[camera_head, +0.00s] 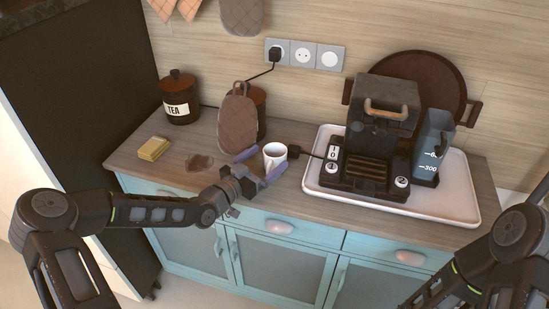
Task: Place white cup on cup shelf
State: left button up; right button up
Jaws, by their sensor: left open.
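The white cup (275,153) stands upright on the wooden counter, left of the coffee machine. My left gripper (266,160) is open at the cup. One purple finger is on the cup's left side and the other is at its front right. I cannot tell whether either finger touches it. The dark coffee machine (370,142) stands on a white tray (457,202). It has a flat top with a tan handle and a slatted brown area low at its front. I cannot tell which part is the cup shelf. Only my right arm shows at lower right; its gripper is out of view.
A brown quilted mitt (237,125) stands in front of a dark jar behind the cup. A tea jar (179,98), yellow sponge (154,149) and brown patch (199,162) are at left. A water container (432,148) stands right of the machine.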

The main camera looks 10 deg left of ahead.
pick_arm(q)
jog(key=shift+x, duration=0.8)
jog(key=c, duration=1.8)
jog(key=shift+r, duration=0.2)
notch_tip(320, 180, up, 10)
jog(key=shift+f+b, duration=0.15)
jog(key=shift+b, duration=0.55)
